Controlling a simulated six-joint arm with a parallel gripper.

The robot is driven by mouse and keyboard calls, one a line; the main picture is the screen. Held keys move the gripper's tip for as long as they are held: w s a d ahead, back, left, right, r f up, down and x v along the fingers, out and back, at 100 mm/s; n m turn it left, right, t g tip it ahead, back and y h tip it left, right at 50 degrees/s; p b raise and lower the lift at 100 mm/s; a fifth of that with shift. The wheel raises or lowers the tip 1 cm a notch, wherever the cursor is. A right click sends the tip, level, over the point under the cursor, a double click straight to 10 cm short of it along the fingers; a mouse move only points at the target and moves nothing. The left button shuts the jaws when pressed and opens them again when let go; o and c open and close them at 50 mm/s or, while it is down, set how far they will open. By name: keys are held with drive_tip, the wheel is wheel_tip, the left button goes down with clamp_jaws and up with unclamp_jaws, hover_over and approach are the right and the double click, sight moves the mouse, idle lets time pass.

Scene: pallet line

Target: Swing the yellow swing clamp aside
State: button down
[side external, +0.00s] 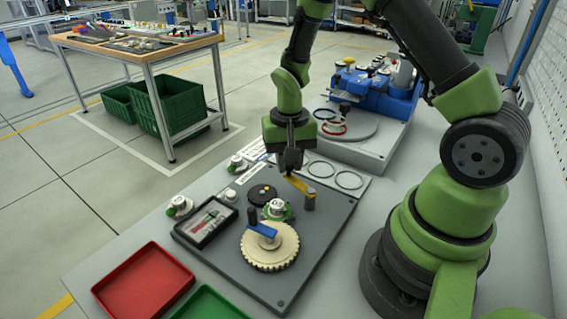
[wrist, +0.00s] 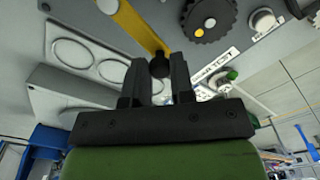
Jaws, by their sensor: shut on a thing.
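The yellow swing clamp (side external: 298,184) is a flat bar on a grey post at the right part of the dark fixture plate (side external: 325,224). In the wrist view its yellow bar (wrist: 139,24) runs from the top edge down to a dark round knob (wrist: 160,66) at its end. My gripper (side external: 289,172) is low over the plate at the clamp's free end. In the wrist view my gripper's fingers (wrist: 157,62) stand on both sides of the knob, shut on it. The fingers partly hide the knob's lower part.
A cream gear (side external: 270,252) with a blue clamp (side external: 262,230) lies in front; a black knurled disc (side external: 262,194) is left of my gripper. Red (side external: 144,281) and green (side external: 208,304) trays stand at the front. A blue fixture (side external: 372,90) stands behind.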

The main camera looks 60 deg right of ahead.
drive_tip(key=shift+s+d+m, duration=0.3)
drive_tip(key=shift+d+m, duration=0.4)
drive_tip(key=shift+m, duration=0.6)
drive_tip(key=c, duration=1)
unclamp_jaws()
drive_tip(key=shift+r, duration=5)
